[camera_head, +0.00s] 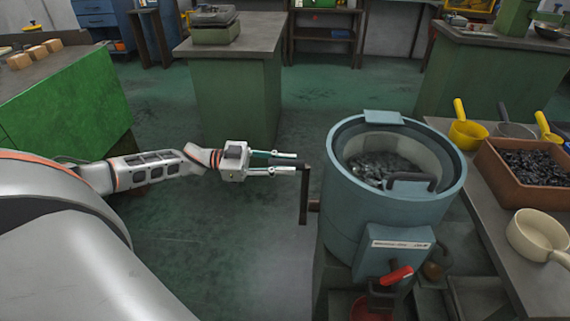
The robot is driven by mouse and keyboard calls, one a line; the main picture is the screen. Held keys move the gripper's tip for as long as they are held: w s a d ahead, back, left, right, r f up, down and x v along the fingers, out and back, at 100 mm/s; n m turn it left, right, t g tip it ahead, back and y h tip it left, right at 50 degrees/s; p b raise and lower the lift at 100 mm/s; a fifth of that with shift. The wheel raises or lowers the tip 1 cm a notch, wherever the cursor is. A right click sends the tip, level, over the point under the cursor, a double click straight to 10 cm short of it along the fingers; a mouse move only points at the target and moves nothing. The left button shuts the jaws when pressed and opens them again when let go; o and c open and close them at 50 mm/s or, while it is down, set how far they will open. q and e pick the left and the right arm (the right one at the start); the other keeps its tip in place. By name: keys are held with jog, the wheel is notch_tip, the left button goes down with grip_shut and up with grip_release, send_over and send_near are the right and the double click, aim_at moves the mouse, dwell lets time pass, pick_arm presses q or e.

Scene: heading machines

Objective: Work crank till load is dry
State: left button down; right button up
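A blue-grey drum machine (345,215) stands right of centre with its top open. A load of small grey metal pieces (375,168) lies in its pale inner basket. A dark crank (304,195) sits on the drum's left side, its arm upright and its grip at the top. My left gripper (296,163) reaches in from the left at the height of the grip. Its two fingers are apart, with their tips at the grip's near end; I cannot tell if they touch it. My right gripper is not in view. Whether the load is wet cannot be seen.
A red-handled lever (394,276) is on the drum's front, above a red container (372,308). On the right bench stand a brown bin of dark pieces (512,184), a cream pan (537,237) and a yellow scoop (467,133). The floor left of the drum is clear.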

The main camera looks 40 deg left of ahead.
pick_arm(q)
jog(key=shift+d, duration=0.1)
jog(key=s+d+f+m, duration=0.7)
jog(key=s+f+m, duration=0.4)
jog(key=s+m, duration=0.2)
jog(key=shift+d+f, duration=0.25)
jog(key=shift+d, duration=0.15)
dwell(0.4)
jog(key=c, duration=1.8)
grip_release()
